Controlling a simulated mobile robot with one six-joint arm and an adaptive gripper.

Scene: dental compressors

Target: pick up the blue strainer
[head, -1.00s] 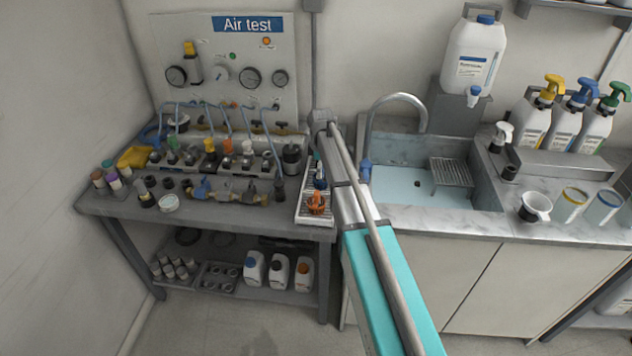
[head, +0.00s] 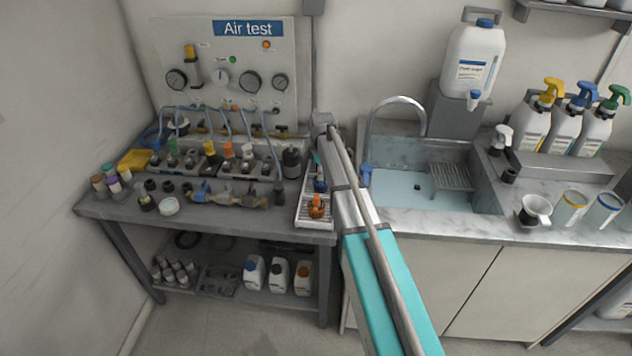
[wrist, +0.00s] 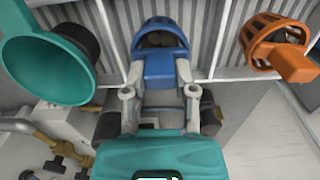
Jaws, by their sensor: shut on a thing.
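The blue strainer (wrist: 160,50) shows in the wrist view with its basket towards the top of the picture and its blue handle between my fingers. It lies over a white ribbed tray (wrist: 207,20); I cannot tell whether it touches the tray. My gripper (wrist: 160,88) is shut on the strainer's handle, one grey finger on each side. In the head view a small part of the blue strainer (head: 319,184) shows in the white tray (head: 309,218), beside my arm. My fingers are hidden there.
An orange strainer (wrist: 279,46) lies to the right in the same tray, and a teal funnel-like cup (wrist: 50,48) is close on the left. In the head view a brass valve assembly (head: 232,198) lies left of the tray. The sink (head: 420,185) is to the right.

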